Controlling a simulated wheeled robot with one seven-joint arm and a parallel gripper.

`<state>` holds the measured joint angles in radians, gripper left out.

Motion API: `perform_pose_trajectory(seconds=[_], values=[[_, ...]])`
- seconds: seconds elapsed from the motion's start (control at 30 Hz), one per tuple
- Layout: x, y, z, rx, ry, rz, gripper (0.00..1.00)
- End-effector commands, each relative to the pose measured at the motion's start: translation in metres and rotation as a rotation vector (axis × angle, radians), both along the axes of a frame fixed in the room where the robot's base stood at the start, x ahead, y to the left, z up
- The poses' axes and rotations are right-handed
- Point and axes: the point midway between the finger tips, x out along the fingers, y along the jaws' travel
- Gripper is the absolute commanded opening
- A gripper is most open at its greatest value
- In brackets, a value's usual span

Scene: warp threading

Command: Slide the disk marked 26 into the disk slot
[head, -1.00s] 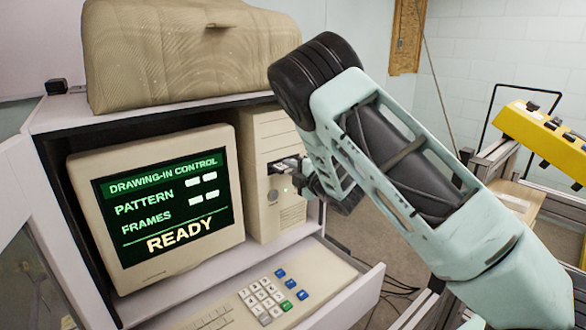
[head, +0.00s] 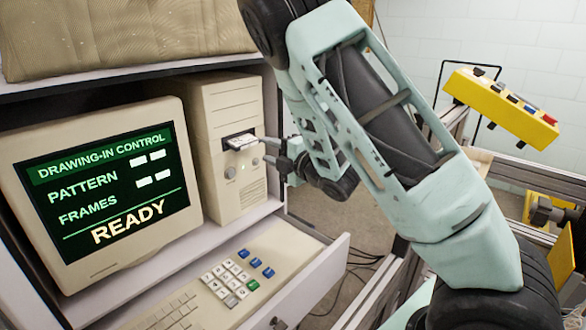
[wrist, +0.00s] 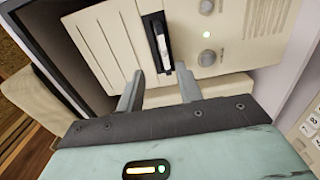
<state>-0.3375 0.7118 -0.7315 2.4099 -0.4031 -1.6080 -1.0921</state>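A disk with a pale edge (head: 243,141) sits in the dark disk slot (head: 227,146) on the front of the beige computer tower (head: 222,105), its outer end sticking out a little. In the wrist view the disk (wrist: 163,52) also shows in the slot. No number is readable on it. My gripper (head: 268,151) is just in front of the slot, to its right in the head view. In the wrist view its two fingers (wrist: 158,84) are spread apart with nothing between them, clear of the disk's end.
A beige monitor (head: 100,190) reading READY stands left of the tower. An open drawer with a keyboard (head: 215,290) juts out below. A bulky beige covered object (head: 120,35) lies on the shelf above. A yellow control box (head: 500,105) is at the right.

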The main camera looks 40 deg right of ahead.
Motion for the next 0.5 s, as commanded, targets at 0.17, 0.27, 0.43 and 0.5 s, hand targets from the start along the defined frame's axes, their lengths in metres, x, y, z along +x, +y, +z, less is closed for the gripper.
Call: perform_pose_trajectory(seconds=[0.17, 0.27, 0.43, 0.5], values=[[-0.037, -0.008, -0.003, 0.001, 0.003, -0.005, 0.36], [-0.049, -0.01, 0.003, -0.002, 0.007, -0.002, 0.36], [-0.051, -0.01, 0.006, -0.014, 0.013, 0.005, 0.36], [-0.052, -0.01, 0.005, -0.015, 0.014, 0.007, 0.36]])
